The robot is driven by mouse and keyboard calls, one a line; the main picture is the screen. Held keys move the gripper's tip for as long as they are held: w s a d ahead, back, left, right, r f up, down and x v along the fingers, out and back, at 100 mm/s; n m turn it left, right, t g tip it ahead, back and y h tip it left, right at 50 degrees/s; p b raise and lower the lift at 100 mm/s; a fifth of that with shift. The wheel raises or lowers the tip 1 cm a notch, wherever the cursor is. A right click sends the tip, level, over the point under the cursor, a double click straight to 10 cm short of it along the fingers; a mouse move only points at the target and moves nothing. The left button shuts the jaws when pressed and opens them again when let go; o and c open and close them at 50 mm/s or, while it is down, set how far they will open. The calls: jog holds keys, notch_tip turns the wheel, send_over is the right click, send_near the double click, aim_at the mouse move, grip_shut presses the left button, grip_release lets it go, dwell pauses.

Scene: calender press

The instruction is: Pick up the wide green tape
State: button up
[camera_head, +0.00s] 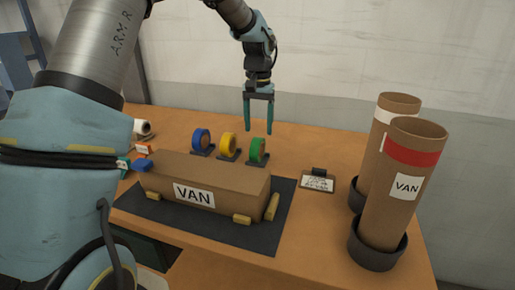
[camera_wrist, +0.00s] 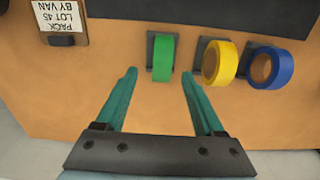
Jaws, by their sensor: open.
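The green tape (camera_head: 258,149) stands upright on a small dark base on the table, at the right end of a row of three tapes in the head view. In the wrist view the green tape (camera_wrist: 162,58) is seen nearly edge-on, ahead of the fingertips and between their lines. My gripper (camera_head: 259,129) is open and empty, with its fingers pointing down above the table near the green tape. In the wrist view my gripper (camera_wrist: 159,72) shows both teal fingers spread apart, with nothing between them but table.
A yellow tape (camera_head: 228,144) and a blue tape (camera_head: 201,138) stand beside the green one. A cardboard box marked VAN (camera_head: 235,186) lies in front on a dark mat (camera_head: 283,212). A label holder (camera_head: 317,181) and two tall tubes (camera_head: 402,180) stand to the right.

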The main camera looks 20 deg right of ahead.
aim_at(258, 138)
jog(key=shift+w+a+f+p, duration=0.1)
jog(key=shift+f+p, duration=0.45)
jog(key=shift+f, duration=0.8)
jog(key=shift+w+f+p, duration=0.1)
jog(key=shift+f+p, duration=0.45)
jog(key=shift+f, duration=0.75)
grip_shut()
